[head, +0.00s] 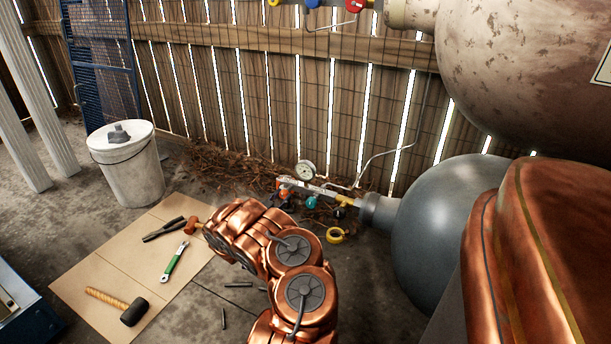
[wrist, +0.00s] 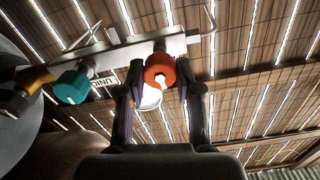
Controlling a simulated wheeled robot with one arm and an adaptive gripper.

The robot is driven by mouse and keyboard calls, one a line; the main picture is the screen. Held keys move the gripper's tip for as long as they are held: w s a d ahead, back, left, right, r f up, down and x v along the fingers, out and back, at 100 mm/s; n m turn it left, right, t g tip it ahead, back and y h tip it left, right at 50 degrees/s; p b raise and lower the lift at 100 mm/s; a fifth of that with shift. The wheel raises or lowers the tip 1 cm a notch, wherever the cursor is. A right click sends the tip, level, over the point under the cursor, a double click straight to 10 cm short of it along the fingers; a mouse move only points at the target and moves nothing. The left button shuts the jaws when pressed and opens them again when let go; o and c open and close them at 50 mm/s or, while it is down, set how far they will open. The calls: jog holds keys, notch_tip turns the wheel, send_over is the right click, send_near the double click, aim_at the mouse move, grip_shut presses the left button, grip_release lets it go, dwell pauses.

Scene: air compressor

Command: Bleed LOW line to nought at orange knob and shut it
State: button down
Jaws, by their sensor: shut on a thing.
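The orange knob (wrist: 160,72) sits on a pale manifold bar (wrist: 120,53) and lies between my gripper's two dark fingers (wrist: 160,92) in the wrist view. My gripper is shut on it. In the head view the orange knob (head: 284,193) shows only in part, beside my gripper (head: 280,202). A round white gauge (head: 305,170) stands above the bar; its needle is too small to read. In the wrist view the gauge is mostly hidden behind the orange knob.
A teal knob (wrist: 70,87) and a yellow fitting (head: 345,201) share the bar, which joins a grey tank (head: 435,225). A yellow ring (head: 335,236) lies on the floor. Tools lie on cardboard (head: 85,285) at left, near a white bucket (head: 128,170).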

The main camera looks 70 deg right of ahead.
jog(key=shift+m+p, duration=0.4)
jog(key=shift+p, duration=0.15)
jog(key=c, duration=0.9)
grip_release()
jog(key=p+v, duration=0.2)
jog(key=shift+r+p, duration=0.2)
jog(key=shift+p, duration=0.15)
jog(key=p+v, duration=0.2)
jog(key=p, duration=0.2)
jog(key=shift+w+a, duration=0.1)
jog(key=shift+a, duration=0.1)
jog(key=shift+w+a+f+p, duration=0.15)
jog(key=shift+a+f+p, duration=0.05)
jog(key=shift+a+p, duration=0.65)
jog(key=shift+d+f, duration=0.1)
jog(key=shift+d, duration=0.05)
